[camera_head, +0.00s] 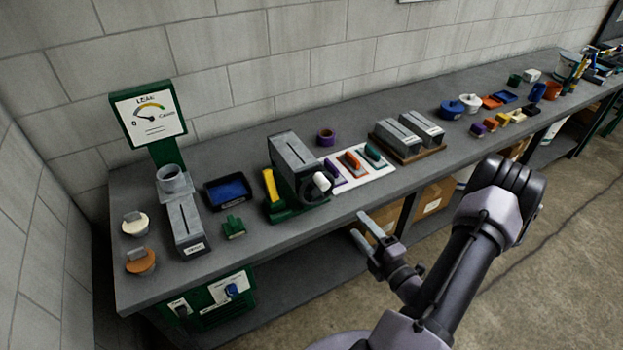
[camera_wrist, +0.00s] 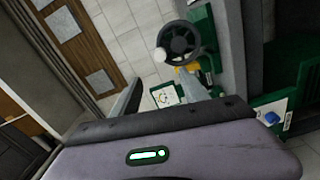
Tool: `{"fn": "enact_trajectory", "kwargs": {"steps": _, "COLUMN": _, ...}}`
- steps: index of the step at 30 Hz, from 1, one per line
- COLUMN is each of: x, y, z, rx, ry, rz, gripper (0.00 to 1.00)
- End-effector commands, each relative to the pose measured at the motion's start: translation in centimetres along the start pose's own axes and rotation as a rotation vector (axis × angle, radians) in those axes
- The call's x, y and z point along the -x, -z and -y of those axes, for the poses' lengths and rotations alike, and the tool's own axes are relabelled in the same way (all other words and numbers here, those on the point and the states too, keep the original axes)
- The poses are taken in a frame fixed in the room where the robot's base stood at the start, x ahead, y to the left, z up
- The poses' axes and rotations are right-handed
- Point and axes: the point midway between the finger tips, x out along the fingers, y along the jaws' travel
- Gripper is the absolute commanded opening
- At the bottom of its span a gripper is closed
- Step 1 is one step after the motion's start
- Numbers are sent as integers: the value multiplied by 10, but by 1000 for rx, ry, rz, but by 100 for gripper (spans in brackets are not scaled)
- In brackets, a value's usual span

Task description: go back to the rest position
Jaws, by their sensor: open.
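My gripper (camera_head: 362,229) is open and empty. In the head view it hangs in the air just off the bench's front edge, in front of the white board with handled tools. In the wrist view its two fingers (camera_wrist: 160,88) reach up from the lower middle, apart, with nothing between them. The grey workbench (camera_head: 260,235) runs along the wall, and no part of my gripper is seen touching it.
A green-based machine (camera_head: 293,165) with a round wheel stands near the front edge. A white board (camera_head: 378,172) holds several handled tools. A green gauge stand (camera_head: 150,115) is at the left. Boxes (camera_head: 434,196) sit below the bench. Open floor (camera_head: 560,240) lies at the right.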

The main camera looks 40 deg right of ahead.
Motion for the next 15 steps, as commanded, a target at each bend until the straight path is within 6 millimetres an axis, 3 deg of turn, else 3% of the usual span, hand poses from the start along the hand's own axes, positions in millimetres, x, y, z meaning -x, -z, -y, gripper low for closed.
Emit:
{"fn": "enact_trajectory", "kwargs": {"steps": 2, "x": -2, "y": 3, "z": -1, "rx": 12, "ry": 0, "rz": -16, "gripper": 52}}
{"fn": "enact_trajectory", "kwargs": {"steps": 5, "x": -23, "y": 39, "z": -15, "rx": 143, "ry": 0, "rz": -178, "gripper": 52}}
{"fn": "enact_trajectory", "kwargs": {"steps": 8, "x": -45, "y": 128, "z": -36, "rx": 449, "ry": -25, "rz": -542, "gripper": 52}}
{"fn": "enact_trajectory", "kwargs": {"steps": 10, "x": -39, "y": 204, "z": -42, "rx": 730, "ry": -82, "rz": -855, "gripper": 52}}
{"fn": "enact_trajectory", "kwargs": {"steps": 12, "x": -11, "y": 275, "z": -39, "rx": 1058, "ry": -192, "rz": -1185, "gripper": 52}}
{"fn": "enact_trajectory", "kwargs": {"steps": 15, "x": 49, "y": 337, "z": -22, "rx": 1565, "ry": -452, "rz": -1621, "gripper": 52}}
